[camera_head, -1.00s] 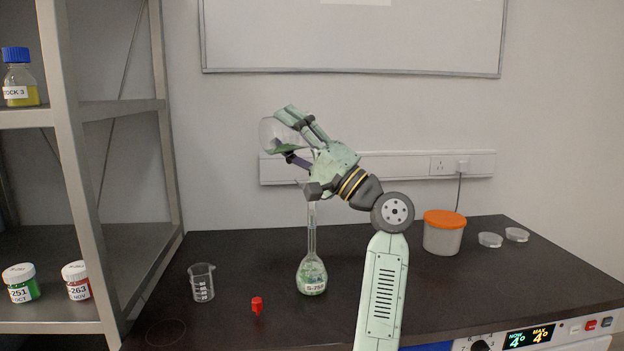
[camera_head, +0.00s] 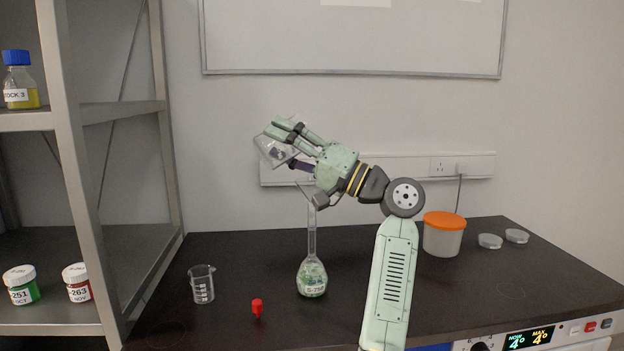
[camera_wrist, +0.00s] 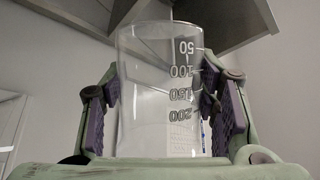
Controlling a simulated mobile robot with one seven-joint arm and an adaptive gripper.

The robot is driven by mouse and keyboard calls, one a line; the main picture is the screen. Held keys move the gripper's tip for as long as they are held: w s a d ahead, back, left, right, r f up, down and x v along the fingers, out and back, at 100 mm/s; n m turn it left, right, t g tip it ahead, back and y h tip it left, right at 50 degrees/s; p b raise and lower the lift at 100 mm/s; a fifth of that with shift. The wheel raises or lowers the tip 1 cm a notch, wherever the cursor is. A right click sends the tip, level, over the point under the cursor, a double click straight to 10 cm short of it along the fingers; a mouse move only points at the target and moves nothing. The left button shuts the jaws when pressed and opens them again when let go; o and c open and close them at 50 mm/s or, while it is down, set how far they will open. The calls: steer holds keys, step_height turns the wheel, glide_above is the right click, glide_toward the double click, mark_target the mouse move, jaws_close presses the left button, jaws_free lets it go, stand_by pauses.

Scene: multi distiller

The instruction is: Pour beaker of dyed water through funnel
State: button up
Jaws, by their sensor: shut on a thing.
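My gripper (camera_head: 292,150) is shut on a clear glass beaker (camera_head: 270,150), held tilted above the flask. In the wrist view the beaker (camera_wrist: 160,95) sits between the finger pads, shows graduation marks, and looks empty. A tall-necked flask (camera_head: 312,278) with a label stands on the bench below, with green in its bulb. The funnel (camera_head: 306,188) shows at the top of the flask's neck, partly hidden behind my gripper. A red stopper (camera_head: 257,306) stands on the bench left of the flask.
A second, empty beaker (camera_head: 202,284) stands at the bench's left. An orange-lidded tub (camera_head: 444,234) and petri dishes (camera_head: 490,241) are at the right. A metal shelf (camera_head: 75,160) with labelled bottles borders the left. The bench between flask and tub is mostly clear.

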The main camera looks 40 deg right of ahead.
steer(key=shift+r+n+g+p, duration=0.5)
steer(key=shift+r+p, duration=0.05)
steer(key=shift+r, duration=0.05)
step_height(320, 180, down, 2)
steer(key=n+g+p, duration=0.2)
steer(key=n, duration=0.1)
steer(key=shift+a+f+n, duration=0.1)
steer(key=shift+n, duration=0.2)
steer(key=a+f+n+g+h+b, duration=0.3)
steer(key=a+f+n+g+h, duration=0.1)
steer(key=f, duration=0.5)
steer(key=shift+w+a+f+n+h, duration=0.25)
steer(key=shift+f+n+h, duration=0.15)
steer(key=shift+n, duration=0.5)
